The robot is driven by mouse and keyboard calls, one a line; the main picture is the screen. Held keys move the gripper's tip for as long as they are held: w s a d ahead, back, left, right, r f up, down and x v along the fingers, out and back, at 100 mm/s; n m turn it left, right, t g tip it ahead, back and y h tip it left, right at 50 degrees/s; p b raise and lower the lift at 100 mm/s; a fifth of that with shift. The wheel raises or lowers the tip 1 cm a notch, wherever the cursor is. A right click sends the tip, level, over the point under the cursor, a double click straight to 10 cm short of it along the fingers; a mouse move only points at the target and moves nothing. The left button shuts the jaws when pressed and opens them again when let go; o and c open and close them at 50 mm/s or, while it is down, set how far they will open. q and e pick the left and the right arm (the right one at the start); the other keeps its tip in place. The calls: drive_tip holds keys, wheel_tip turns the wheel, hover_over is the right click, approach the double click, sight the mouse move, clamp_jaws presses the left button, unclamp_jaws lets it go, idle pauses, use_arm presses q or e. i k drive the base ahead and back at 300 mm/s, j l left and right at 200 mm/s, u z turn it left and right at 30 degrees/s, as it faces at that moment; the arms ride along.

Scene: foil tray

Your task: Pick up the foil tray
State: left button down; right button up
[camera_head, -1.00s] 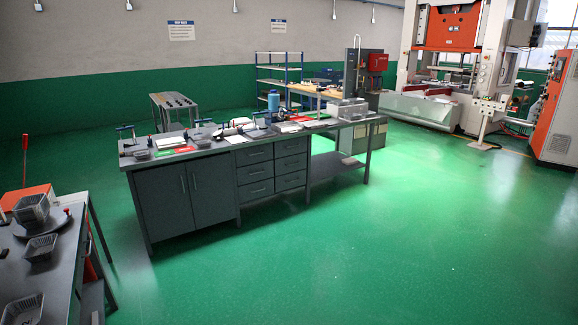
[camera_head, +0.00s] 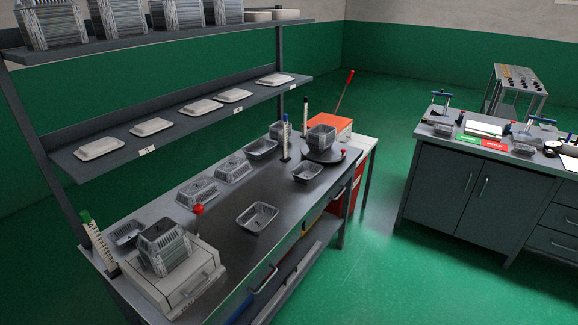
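Several foil trays are on the grey workbench (camera_head: 190,243). One foil tray (camera_head: 257,217) sits alone near the middle of the bench top, open side up. Another foil tray (camera_head: 307,172) sits further back by the front edge, and one more (camera_head: 260,149) is near the far end. A stack of trays (camera_head: 321,137) stands on a round dark plate (camera_head: 325,156). Two grey trays (camera_head: 233,170) beside the back edge look upside down. I cannot tell which tray the task means. Neither of my grippers shows.
A grey box (camera_head: 172,287) with more stacked trays (camera_head: 165,246) stands at the bench's near end. Shelves (camera_head: 165,108) with white lids overhang the back. A second bench (camera_head: 470,195) stands right; green floor between is clear.

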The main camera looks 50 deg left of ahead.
sight(305, 172)
drive_tip(key=i+u, duration=0.3)
drive_tip(key=i, duration=0.5)
drive_tip(key=i+u, duration=0.3)
drive_tip(key=i, duration=0.45)
drive_tip(key=i+u, duration=0.15)
drive_tip(key=i, duration=0.65)
drive_tip(key=i+u, duration=0.2)
drive_tip(key=i, duration=0.6)
drive_tip(key=z, duration=0.4)
drive_tip(key=i+z, duration=0.1)
drive_tip(key=z, duration=0.25)
drive_tip(key=i+z, duration=0.1)
drive_tip(key=z, duration=0.3)
drive_tip(key=j+z, duration=0.1)
drive_tip(key=z, duration=7.75)
